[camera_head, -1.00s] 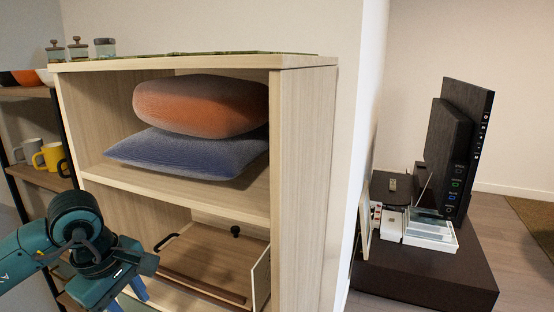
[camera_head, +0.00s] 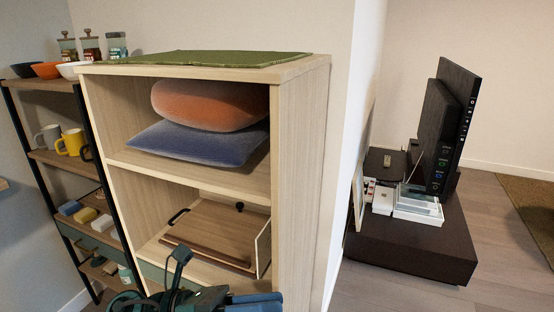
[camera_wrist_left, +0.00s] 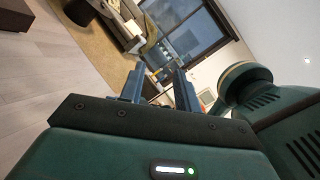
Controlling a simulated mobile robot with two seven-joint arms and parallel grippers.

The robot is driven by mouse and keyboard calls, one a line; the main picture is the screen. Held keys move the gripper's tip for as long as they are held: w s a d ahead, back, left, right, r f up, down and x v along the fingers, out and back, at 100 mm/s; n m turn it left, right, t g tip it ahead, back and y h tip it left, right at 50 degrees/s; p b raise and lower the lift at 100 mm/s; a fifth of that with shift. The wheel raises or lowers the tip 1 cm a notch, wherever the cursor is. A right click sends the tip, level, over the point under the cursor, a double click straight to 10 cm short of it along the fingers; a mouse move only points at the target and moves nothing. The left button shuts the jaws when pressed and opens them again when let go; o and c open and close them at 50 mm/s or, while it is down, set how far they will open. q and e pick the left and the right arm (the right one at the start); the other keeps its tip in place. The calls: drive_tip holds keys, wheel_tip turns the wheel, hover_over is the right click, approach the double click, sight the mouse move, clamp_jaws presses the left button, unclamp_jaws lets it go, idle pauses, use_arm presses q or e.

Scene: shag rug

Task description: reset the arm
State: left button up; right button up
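My left arm shows low in the head view, in front of the light wood shelf unit (camera_head: 301,150). Its left gripper (camera_head: 272,302) points right, with blue fingers partly cut off by the bottom edge. In the left wrist view the two blue fingers of the left gripper (camera_wrist_left: 160,84) stand apart, with nothing between them. My right arm and gripper are not seen.
The unit holds an orange cushion (camera_head: 209,104), a blue cushion (camera_head: 200,143) and a wooden tray (camera_head: 214,231). A dark rack (camera_head: 52,161) with mugs and bowls stands left.

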use_arm(q)
drive_tip(key=w+a+f+n+t+y+p, duration=0.1)
drive_tip(key=w+a+n+t+y+p, duration=0.2)
drive_tip(key=n+t, duration=0.75)
drive_tip(key=w+a+f+n+t+y+p, duration=0.15)
drive_tip(key=a+n+t+y, duration=0.3)
drive_tip(key=n, duration=1.15)
drive_tip(key=s+a+f+n+g+y+p, duration=0.1)
drive_tip(key=s+f+n+y, duration=0.3)
drive_tip(key=f+n, duration=0.4)
drive_tip(key=s+a+f+n+g+y+p, duration=0.2)
drive_tip(key=s+a+f+n+g+y, duration=0.1)
drive_tip(key=s+f+n, duration=0.3)
wheel_tip(320, 180, down, 2)
drive_tip(key=shift+s+a+n+g+y+p, duration=0.3)
drive_tip(key=shift+n+g+y, duration=0.45)
drive_tip(key=shift+n, duration=0.3)
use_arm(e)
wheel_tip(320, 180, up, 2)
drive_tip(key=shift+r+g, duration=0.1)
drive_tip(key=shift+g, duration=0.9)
